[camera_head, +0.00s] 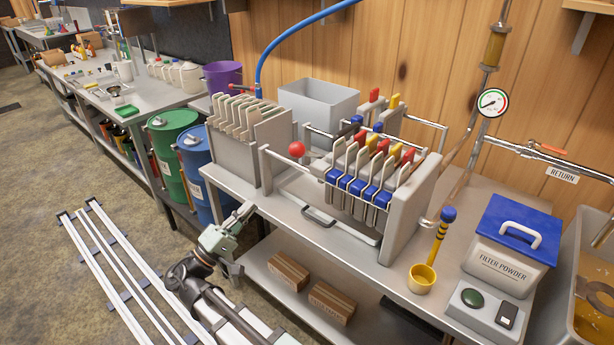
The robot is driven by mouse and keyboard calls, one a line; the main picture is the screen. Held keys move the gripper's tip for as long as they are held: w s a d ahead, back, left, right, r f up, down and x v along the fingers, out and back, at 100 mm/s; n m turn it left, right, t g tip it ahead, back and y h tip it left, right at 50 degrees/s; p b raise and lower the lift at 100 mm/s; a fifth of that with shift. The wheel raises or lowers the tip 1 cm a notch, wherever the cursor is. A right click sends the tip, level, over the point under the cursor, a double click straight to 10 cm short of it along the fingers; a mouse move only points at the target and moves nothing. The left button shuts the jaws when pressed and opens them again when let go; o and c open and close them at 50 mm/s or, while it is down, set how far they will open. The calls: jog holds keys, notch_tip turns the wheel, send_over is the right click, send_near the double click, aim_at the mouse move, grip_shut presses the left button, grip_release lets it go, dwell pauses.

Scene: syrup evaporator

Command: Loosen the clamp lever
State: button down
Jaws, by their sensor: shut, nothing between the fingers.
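A filter press stands on the steel table (398,275). Its clamp lever appears to be the red ball knob (297,149) at the left end of the plate pack (362,185); most of its shaft is hidden or too small to make out. My gripper (246,211) is shut and empty in front of the table's left part. In the picture it lies below and to the left of the red knob, clearly apart from it.
A rack of grey plates (248,130) stands left of the knob, with a grey bin (318,105) behind. A yellow cup (421,278) and the filter powder box (512,245) stand right. Green (174,148) and blue drums (196,160) stand left. Floor rails (118,270) run lower left.

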jog(key=shift+s+a+r+m+h, duration=0.1)
jog(key=shift+s+r+m+h, duration=0.3)
jog(key=shift+m+h, duration=0.1)
jog(key=shift+w+r, duration=0.1)
jog(key=x, duration=1.4)
jog(key=shift+f+p, duration=0.2)
jog(key=shift+p, duration=0.25)
jog(key=shift+d+r, duration=0.1)
jog(key=shift+d, duration=0.1)
